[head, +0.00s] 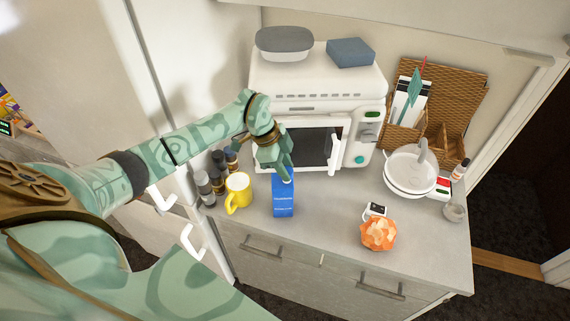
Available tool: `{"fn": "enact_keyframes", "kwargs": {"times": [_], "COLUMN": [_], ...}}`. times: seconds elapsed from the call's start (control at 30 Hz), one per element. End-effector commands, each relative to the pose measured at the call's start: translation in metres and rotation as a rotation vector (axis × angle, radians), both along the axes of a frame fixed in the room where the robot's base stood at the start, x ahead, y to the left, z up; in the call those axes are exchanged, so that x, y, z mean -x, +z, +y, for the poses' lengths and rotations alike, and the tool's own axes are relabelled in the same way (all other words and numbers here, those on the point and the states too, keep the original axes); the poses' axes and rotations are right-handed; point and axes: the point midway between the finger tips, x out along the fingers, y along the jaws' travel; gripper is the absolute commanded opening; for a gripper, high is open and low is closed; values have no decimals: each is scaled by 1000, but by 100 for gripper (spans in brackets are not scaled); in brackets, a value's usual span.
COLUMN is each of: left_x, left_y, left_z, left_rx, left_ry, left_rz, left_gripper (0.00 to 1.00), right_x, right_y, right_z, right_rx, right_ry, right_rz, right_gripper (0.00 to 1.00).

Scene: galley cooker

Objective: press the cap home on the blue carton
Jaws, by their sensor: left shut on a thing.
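The blue carton (284,199) stands upright near the front edge of the grey counter, in front of the white microwave. My left gripper (287,178) comes down from above at the carton's top. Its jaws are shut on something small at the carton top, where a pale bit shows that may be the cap. The fingers hide most of it, so I cannot tell how it sits on the carton. My right gripper is not in view.
A yellow mug (238,192) and several dark-capped jars (217,178) stand left of the carton. The microwave (312,142) is behind. An orange faceted object (379,233) and a white bowl (410,173) are to the right. Counter between carton and orange object is clear.

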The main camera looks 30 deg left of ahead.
Motion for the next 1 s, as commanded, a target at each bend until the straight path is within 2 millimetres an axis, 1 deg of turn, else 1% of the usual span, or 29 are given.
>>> {"fn": "enact_keyframes", "kwargs": {"times": [0.5, 0.77, 1.0], "left_x": [0, 0, 0], "left_y": [1, 1, 0], "left_z": [0, 0, 0], "left_rx": [0, 0, -1], "left_ry": [0, 1, 0], "left_rz": [0, 2, 0], "left_gripper": [8, 8, 8], "right_x": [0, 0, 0], "right_y": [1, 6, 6], "right_z": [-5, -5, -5], "right_rx": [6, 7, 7], "right_ry": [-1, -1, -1], "right_rz": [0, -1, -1], "right_gripper": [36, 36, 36]}}
